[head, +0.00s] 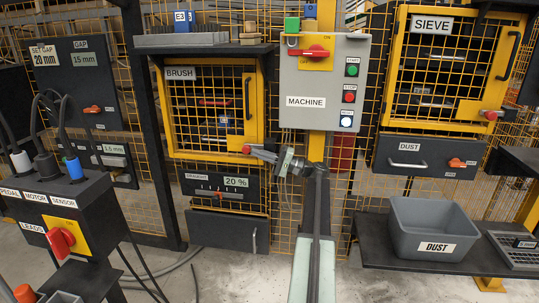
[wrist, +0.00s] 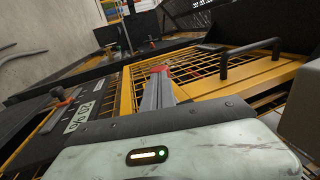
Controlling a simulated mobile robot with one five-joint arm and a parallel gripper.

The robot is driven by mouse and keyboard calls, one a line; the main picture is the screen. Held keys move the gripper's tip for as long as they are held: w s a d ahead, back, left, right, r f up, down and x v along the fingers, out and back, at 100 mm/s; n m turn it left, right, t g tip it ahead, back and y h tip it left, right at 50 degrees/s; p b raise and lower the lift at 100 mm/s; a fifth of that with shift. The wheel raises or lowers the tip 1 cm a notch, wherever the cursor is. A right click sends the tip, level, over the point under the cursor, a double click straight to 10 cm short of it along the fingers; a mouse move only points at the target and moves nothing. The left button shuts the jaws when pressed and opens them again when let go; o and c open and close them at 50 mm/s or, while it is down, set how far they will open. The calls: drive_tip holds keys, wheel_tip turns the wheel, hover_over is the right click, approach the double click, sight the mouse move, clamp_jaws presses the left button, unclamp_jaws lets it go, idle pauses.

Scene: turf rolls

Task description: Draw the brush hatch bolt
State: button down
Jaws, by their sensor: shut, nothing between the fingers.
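The brush hatch (head: 211,73) is a yellow-framed mesh door under a BRUSH label, and it looks closed in the head view. Its bolt has a red knob (head: 246,149) at the hatch's lower right corner. My gripper (head: 262,154) reaches in from the right, with its tips close to the knob. In the wrist view my gripper (wrist: 157,88) is shut and empty, and the red knob (wrist: 158,69) shows just beyond the tips. I cannot tell whether they touch. The bolt's bar is largely hidden by the fingers.
A black hatch handle (wrist: 250,54) stands out near the gripper. Below the hatch is a draught panel (head: 223,187) reading 20 %. The machine control box (head: 323,85) is above my arm. The sieve hatch (head: 447,70) and a grey dust bin (head: 432,225) are at right.

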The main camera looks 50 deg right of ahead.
sight(244, 153)
drive_tip(key=shift+w+a, duration=0.15)
drive_tip(key=shift+w, duration=0.1)
drive_tip(key=w+a, duration=0.1)
drive_tip(key=w, duration=0.1)
drive_tip(key=w+a, duration=0.1)
drive_tip(key=w, duration=0.1)
drive_tip(key=shift+w+a, duration=0.1)
drive_tip(key=shift+a, duration=0.25)
drive_tip(key=b+v, duration=0.3)
drive_tip(key=v, duration=1.1)
drive_tip(key=shift+s+d+b, duration=0.15)
drive_tip(key=shift+s+b, duration=0.15)
drive_tip(key=shift+b, duration=0.05)
